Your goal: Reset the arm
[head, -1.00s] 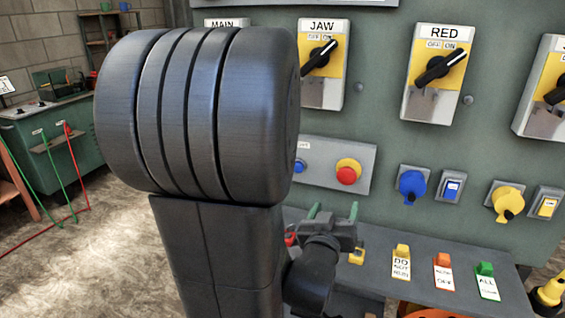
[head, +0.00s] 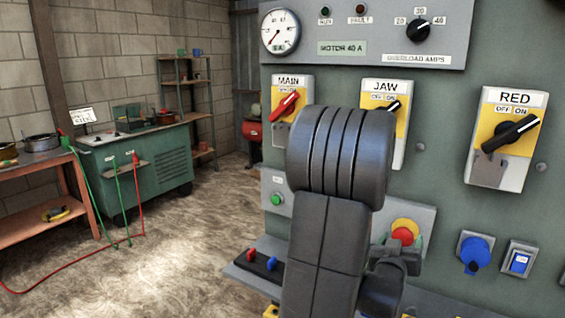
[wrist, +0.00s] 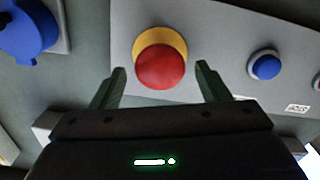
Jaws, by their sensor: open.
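My arm stands up in the middle of the head view, bent at a thick ribbed joint, in front of the grey-green control panel (head: 440,160). My gripper (wrist: 160,82) is open and empty. In the wrist view its two green fingers point at the panel, one on each side of a red push button (wrist: 160,68) with a yellow collar. The fingers look apart from the button, though the gap in depth is hard to judge. The same red button (head: 403,236) shows in the head view, just right of my arm. The gripper's fingers are mostly hidden there.
The panel carries the MAIN switch (head: 289,105), the JAW switch (head: 388,90), partly hidden by my arm, and the RED switch (head: 508,130). A blue plug (head: 475,250) juts out below. A green cabinet (head: 150,170) stands at left. Open floor (head: 190,240) lies between.

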